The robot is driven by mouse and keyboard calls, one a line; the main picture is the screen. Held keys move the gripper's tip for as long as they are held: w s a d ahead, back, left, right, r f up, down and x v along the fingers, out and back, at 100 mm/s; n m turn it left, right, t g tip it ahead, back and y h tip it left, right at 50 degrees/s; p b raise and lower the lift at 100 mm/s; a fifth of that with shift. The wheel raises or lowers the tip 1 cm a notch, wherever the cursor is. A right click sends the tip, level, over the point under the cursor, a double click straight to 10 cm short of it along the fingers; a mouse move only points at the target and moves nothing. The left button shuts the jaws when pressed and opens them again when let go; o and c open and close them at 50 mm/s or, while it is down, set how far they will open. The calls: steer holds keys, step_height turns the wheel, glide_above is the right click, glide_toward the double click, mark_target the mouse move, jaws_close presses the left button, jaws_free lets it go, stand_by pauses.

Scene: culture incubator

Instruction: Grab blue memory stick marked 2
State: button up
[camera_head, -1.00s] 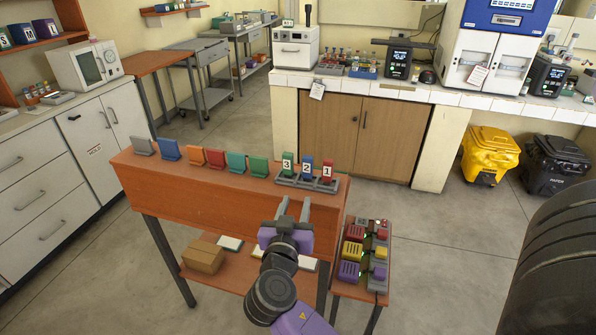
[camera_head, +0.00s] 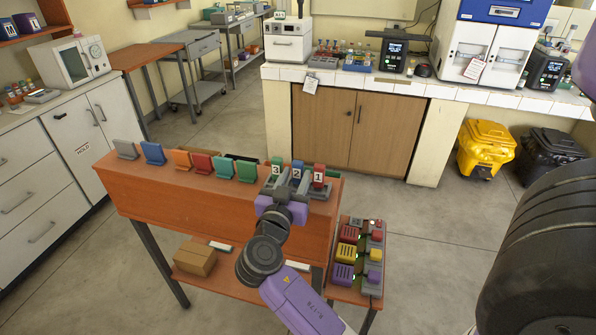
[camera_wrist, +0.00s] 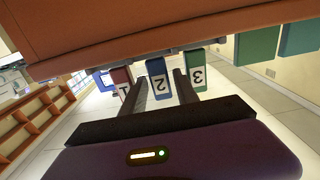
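The blue memory stick marked 2 (camera_head: 297,171) stands upright in a grey rack (camera_head: 328,190) on the wooden table, between the green stick marked 3 (camera_head: 277,168) and the red stick marked 1 (camera_head: 319,174). My gripper (camera_head: 290,189) is at the near side of the rack, open, in front of the blue stick. In the wrist view, which is upside down, my gripper (camera_wrist: 158,86) has one finger on each side of the blue stick (camera_wrist: 157,68). The fingers seem apart from it. The red stick (camera_wrist: 121,75) is partly hidden by a finger; the green stick (camera_wrist: 196,72) is beside the other.
A cardboard box (camera_head: 194,258) is on the lower shelf. A small stand with coloured devices (camera_head: 345,252) is at the right.

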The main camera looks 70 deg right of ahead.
mark_target(300, 166)
steer(key=d+p, duration=0.1)
steer(key=d, duration=0.1)
steer(key=d+p, duration=0.1)
steer(key=d, duration=0.1)
steer(key=shift+w+d+r, duration=0.15)
steer(key=shift+d, duration=0.5)
jaws_close()
